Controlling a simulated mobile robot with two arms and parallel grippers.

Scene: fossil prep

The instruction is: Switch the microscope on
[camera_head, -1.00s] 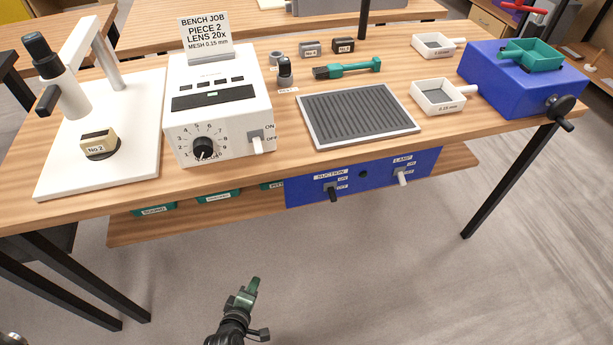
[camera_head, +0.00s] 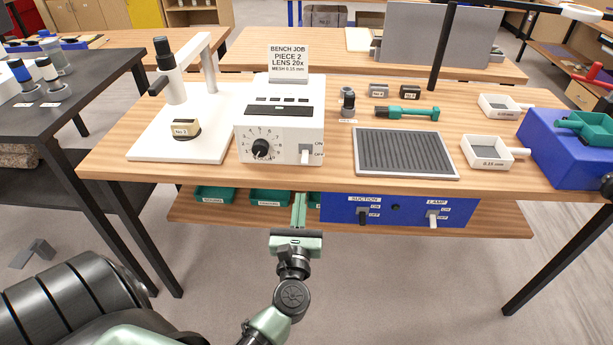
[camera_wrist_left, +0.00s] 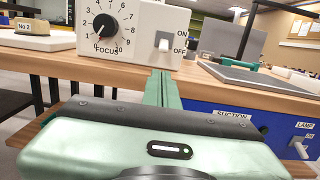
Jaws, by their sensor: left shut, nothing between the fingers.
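The microscope (camera_head: 178,75) stands at the left of the bench on a white base plate, with a black eyepiece. Beside it is a white control box (camera_head: 280,105) with a black focus dial (camera_head: 262,149). The white toggle switch (camera_head: 305,155) is on the box's front at lower right, beside ON and OFF labels; its lever appears to point down, toward OFF. The switch also shows in the left wrist view (camera_wrist_left: 163,41). My left gripper (camera_head: 299,198) is shut and empty, in front of the bench edge, below and apart from the switch. My right gripper is out of view.
A blue panel (camera_head: 340,209) with suction and lamp switches hangs under the bench top, right of my left gripper. Green bins (camera_head: 213,195) sit on the lower shelf. A grey ridged mat (camera_head: 405,152) lies right of the box. A dark table (camera_head: 60,105) stands at left.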

